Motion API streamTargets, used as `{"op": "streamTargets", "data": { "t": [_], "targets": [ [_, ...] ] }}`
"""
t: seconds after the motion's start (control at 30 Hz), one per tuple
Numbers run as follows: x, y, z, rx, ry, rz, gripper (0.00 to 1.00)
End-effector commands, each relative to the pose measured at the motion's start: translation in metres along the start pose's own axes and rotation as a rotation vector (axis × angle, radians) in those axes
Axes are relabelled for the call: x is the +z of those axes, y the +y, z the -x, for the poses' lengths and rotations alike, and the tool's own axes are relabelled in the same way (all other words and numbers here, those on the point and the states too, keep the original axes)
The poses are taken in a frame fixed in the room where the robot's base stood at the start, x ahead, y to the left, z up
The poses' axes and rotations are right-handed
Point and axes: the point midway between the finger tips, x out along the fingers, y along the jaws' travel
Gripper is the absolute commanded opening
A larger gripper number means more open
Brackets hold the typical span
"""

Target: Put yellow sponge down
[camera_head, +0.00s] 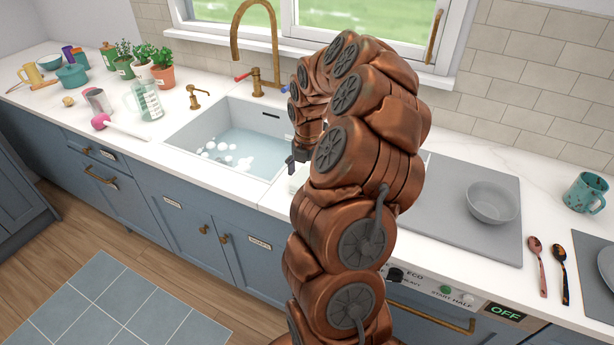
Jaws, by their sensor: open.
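I cannot make out a yellow sponge anywhere in view. My copper arm curves across the middle of the picture and hides part of the counter. My gripper (297,160) shows only in part, as dark pieces at the left edge of the arm, beside the right rim of the sink. It is open, pointing down. A small pale block-like thing (298,180) shows just below it on the counter, partly hidden by the arm; I cannot tell what it is.
The sink (196,134) holds water and suds at left, with a brass tap (262,60) behind. A grey bowl (492,202) sits on a grey mat (450,200) right; a teal mug (584,192) stands beyond.

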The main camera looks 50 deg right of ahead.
Motion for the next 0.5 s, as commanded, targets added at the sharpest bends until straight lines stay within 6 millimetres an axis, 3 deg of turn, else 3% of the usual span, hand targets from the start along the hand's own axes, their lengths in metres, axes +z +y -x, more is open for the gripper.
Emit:
{"op": "streamTargets", "data": {
  "t": [0.5],
  "targets": [
    [0.001,0.001,0.083,0.005,-0.005,0.001,0.88]
  ]
}}
